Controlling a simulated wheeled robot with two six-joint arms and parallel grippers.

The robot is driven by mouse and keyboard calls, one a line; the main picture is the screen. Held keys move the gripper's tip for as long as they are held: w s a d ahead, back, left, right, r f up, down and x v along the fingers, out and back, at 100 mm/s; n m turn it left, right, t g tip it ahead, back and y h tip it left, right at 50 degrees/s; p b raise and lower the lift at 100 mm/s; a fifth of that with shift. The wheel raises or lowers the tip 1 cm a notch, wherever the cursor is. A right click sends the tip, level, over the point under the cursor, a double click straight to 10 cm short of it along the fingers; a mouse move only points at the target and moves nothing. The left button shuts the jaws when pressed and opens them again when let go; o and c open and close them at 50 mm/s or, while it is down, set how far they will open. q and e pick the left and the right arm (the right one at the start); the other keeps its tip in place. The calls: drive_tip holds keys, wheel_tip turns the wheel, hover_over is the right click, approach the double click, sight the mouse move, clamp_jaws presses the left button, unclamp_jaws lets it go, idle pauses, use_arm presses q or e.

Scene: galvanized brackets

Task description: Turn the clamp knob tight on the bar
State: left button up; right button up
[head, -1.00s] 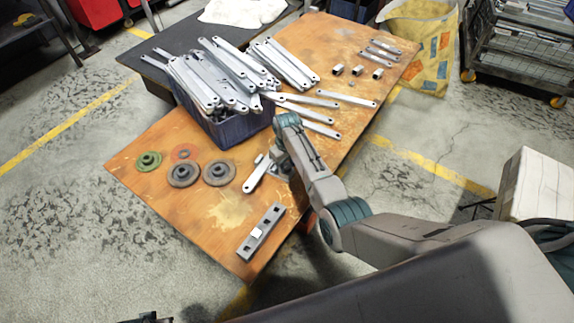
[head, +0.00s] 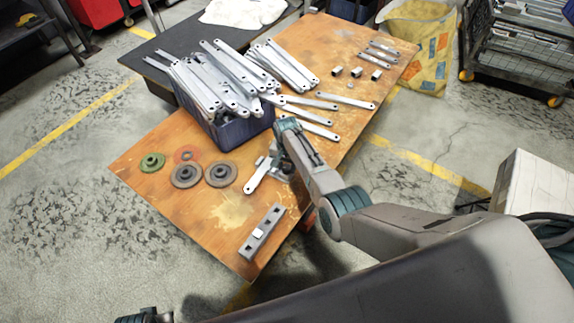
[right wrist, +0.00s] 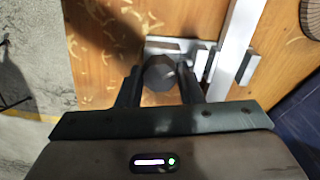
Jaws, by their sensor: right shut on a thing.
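The clamp knob (right wrist: 159,72) is dark and rounded. It shows between the two fingers of my right gripper (right wrist: 160,86), which is shut on it. Silver clamp parts (right wrist: 185,46) lie just beyond the knob, beside the pale metal bar (right wrist: 236,42).
The wooden table (head: 150,190) holds a blue crate (head: 235,132) heaped with galvanized bars. Several discs, including a green one (head: 152,162), lie to the left. A slotted metal block (head: 261,232) lies near the front corner. Loose brackets and small blocks lie farther back.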

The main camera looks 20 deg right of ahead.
drive_tip(key=m, duration=0.4)
drive_tip(key=shift+r+p, duration=0.1)
drive_tip(key=shift+p, duration=0.25)
drive_tip(key=shift+m, duration=1.4)
drive_tip(key=o, duration=0.9)
